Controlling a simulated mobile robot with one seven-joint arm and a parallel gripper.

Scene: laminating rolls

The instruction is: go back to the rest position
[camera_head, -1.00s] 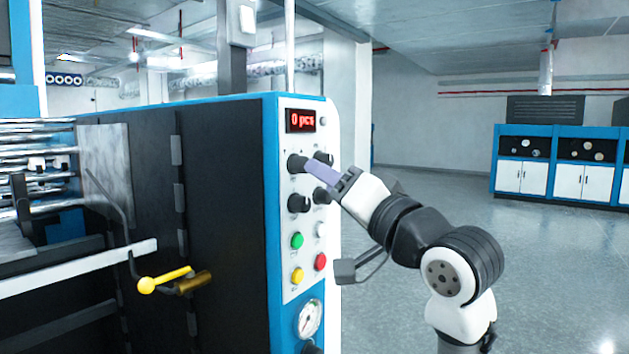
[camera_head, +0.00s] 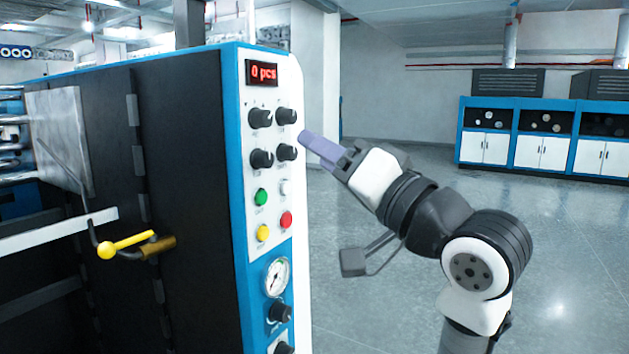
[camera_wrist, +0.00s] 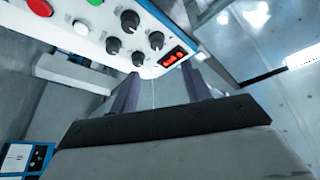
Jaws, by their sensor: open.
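My gripper (camera_head: 306,138) points up and left beside the right edge of the control panel (camera_head: 240,200). It looks apart from the knobs and empty. In the wrist view my gripper (camera_wrist: 160,88) shows two separate fingers with a gap between them. The panel (camera_wrist: 170,20) is above the fingertips there, with black knobs, coloured buttons and a red display. My arm is bent, with its elbow at the lower right of the head view.
The black and blue machine (camera_head: 190,180) fills the left side. A yellow-knobbed lever (camera_head: 125,245) juts from it, and a pressure gauge (camera_head: 277,277) sits below the buttons. Blue and white cabinets (camera_head: 540,140) stand far right. The floor (camera_head: 400,310) between is clear.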

